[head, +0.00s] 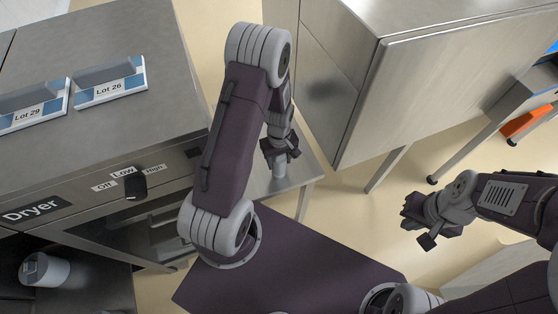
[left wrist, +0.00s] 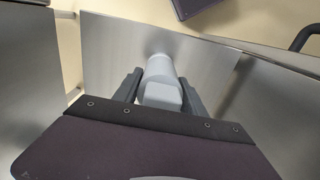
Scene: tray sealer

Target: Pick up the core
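The core appears to be the pale grey cylinder (head: 279,167) standing on a small metal table below my left gripper. It also shows in the left wrist view (left wrist: 162,82), upright between the two dark fingers. My left gripper (head: 280,153) points down over it, with a finger on either side of its upper part. In the left wrist view the left gripper (left wrist: 162,88) looks open, with narrow gaps beside the core. My right gripper (head: 418,224) is open and empty above the floor at the right.
The small metal table (head: 305,172) is between the dryer (head: 110,190) and a large steel cabinet (head: 420,85). Tags marked Lot 29 (head: 35,108) and Lot 26 (head: 110,88) sit on the dryer. A white canister (head: 44,269) stands at lower left. A cart (head: 510,100) is at right.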

